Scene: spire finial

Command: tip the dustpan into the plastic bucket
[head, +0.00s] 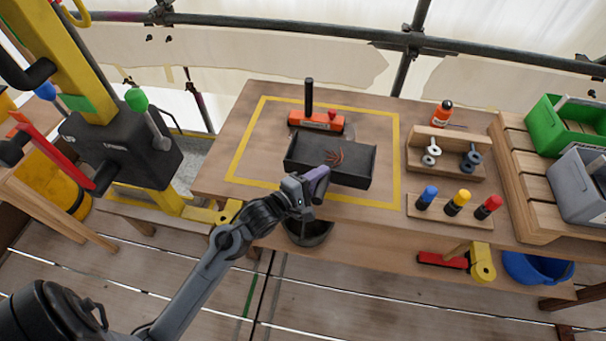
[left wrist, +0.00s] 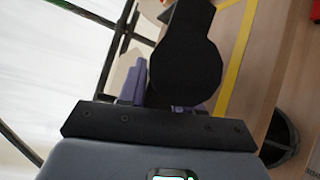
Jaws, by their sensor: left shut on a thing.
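The dustpan (head: 300,152) is a black, shallow, open tray over the front middle of the workbench. Some reddish-brown curled debris (head: 334,157) shows in it. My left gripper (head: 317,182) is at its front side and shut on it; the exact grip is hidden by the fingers. In the left wrist view, a black rounded part (left wrist: 183,50) extends from the jaws. I cannot tell whether the dustpan touches the bench. A dark grey bucket (head: 307,238) sits below the bench's front edge, under my left gripper; it also shows in the left wrist view (left wrist: 280,135). My right gripper is not in view.
A red tool with a black upright handle (head: 315,121) lies behind the dustpan. To the right are a wooden rack (head: 445,160) with eyebolts and several coloured-capped markers (head: 457,203). A blue tub (head: 540,268) is below the bench at right. Yellow tape (head: 240,147) marks the bench.

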